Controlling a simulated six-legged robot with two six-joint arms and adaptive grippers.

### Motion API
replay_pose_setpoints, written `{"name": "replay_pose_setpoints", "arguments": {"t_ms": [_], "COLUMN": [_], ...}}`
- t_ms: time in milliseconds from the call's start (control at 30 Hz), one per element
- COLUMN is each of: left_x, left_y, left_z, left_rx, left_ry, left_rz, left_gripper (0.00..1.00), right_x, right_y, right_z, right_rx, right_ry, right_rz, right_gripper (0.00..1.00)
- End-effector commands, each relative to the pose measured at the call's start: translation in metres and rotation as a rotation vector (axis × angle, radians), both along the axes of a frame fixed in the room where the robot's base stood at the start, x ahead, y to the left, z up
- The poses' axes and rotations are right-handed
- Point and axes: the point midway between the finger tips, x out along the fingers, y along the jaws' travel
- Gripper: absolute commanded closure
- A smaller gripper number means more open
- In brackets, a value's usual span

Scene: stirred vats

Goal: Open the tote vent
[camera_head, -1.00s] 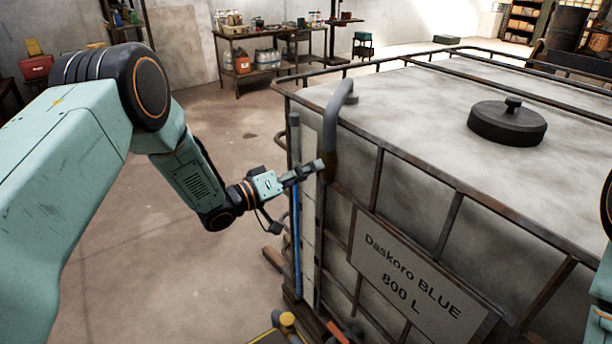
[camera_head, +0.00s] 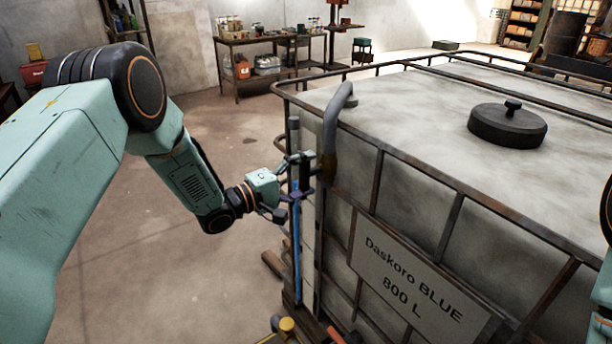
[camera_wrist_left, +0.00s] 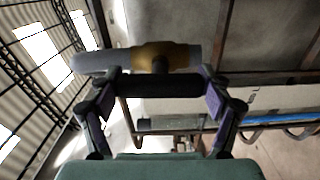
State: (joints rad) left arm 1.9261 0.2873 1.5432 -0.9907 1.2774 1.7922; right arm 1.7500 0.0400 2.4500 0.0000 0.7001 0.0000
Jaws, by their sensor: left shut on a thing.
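The tote (camera_head: 450,125) is a large pale caged tank with a sign reading "Daskoro BLUE 800 L". The vent is a bent grey pipe (camera_head: 338,105) at its near left corner, with a brownish valve body (camera_head: 328,167) at its lower end. In the left wrist view the valve body (camera_wrist_left: 167,56) is brass coloured, and a dark handle bar (camera_wrist_left: 160,86) lies across in front of it. My left gripper (camera_head: 303,174) is at the valve, its purple-padded fingers at the two ends of the dark handle, shut on it. My right gripper is out of view.
A blue level tube (camera_head: 297,245) runs down the tote's corner below my gripper. A black lid (camera_head: 507,124) sits on the tote's top. A yellow knob (camera_head: 287,324) is low at the front. A workbench (camera_head: 270,40) stands far behind. The floor at left is clear.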

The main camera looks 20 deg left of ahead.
Motion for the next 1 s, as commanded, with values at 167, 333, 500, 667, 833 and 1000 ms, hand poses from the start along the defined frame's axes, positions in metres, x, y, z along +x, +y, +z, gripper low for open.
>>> {"name": "replay_pose_setpoints", "arguments": {"t_ms": [167,333,500,667,833,1000], "left_x": [0.0039,0.0039,0.0038,0.0038,0.0027,0.0016], "left_y": [0.004,0.0041,0.004,0.004,0.0029,0.0018], "left_z": [0.0069,0.0068,0.0066,0.0065,0.0046,0.0027], "left_rx": [-0.032,-0.04,-0.04,-0.04,-0.038,-0.036], "left_ry": [0.006,0.012,0.013,0.013,0.017,0.02], "left_rz": [0.012,0.012,0.012,0.012,0.009,0.006], "left_gripper": [0.53,0.53,0.53,0.19,0.05,0.0], "right_x": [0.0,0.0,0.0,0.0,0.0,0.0], "right_y": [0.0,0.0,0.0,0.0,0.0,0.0], "right_z": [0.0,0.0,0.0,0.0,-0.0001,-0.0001], "right_rx": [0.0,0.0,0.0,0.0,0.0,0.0], "right_ry": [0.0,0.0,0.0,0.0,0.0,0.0], "right_rz": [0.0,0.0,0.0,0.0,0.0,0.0], "right_gripper": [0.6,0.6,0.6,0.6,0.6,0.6]}}
